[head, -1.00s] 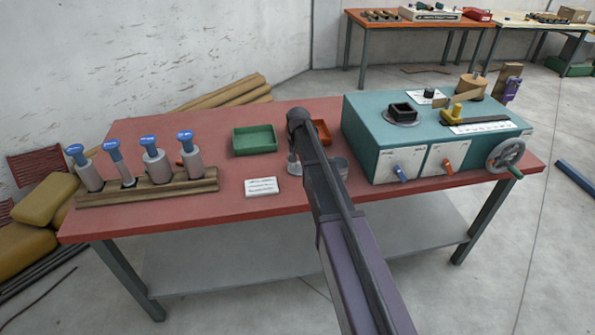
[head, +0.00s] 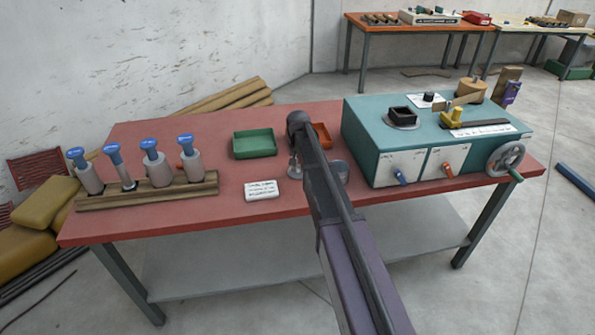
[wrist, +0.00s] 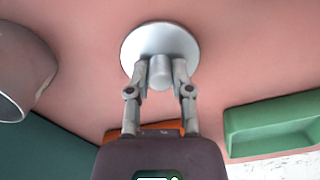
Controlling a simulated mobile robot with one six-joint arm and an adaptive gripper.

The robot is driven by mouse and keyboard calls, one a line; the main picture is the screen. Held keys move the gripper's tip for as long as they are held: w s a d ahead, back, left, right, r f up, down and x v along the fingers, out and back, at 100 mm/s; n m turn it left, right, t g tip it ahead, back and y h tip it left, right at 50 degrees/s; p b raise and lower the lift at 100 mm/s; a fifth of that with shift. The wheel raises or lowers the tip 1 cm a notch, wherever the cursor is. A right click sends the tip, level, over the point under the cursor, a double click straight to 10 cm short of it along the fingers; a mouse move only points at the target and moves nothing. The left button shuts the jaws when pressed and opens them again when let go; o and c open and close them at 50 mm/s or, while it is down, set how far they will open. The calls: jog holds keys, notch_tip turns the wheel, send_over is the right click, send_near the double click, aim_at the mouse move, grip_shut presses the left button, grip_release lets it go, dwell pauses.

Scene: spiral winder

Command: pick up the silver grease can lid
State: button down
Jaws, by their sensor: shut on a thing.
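The silver grease can lid (wrist: 148,42) is a round pale disc with a short knob (wrist: 160,72) in the wrist view. My gripper (wrist: 161,76) is shut on the knob, one finger on each side. In the head view my gripper (head: 295,168) is low over the red table, mostly behind my arm, and the lid is hard to make out there. I cannot tell whether the lid touches the table. A grey open can (head: 340,168) stands just right of my gripper; it also shows at the left of the wrist view (wrist: 22,70).
A green tray (head: 254,142) and a white card (head: 261,190) lie left of my gripper. An orange tray (head: 321,134) is behind it. The teal machine (head: 375,150) stands close on the right. A wooden rack (head: 150,193) holds several blue-topped tools at the far left.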

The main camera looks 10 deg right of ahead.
jog(key=shift+r, duration=0.15)
notch_tip(320, 180, up, 3)
jog(key=p, duration=0.3)
jog(key=s, duration=0.5)
jog(key=s+d+r+p, duration=0.1)
jog(key=s, duration=0.4)
jog(key=s+p, duration=0.1)
jog(key=s, duration=0.5)
jog(key=shift+d+r, duration=0.2)
jog(key=shift+r, duration=0.15)
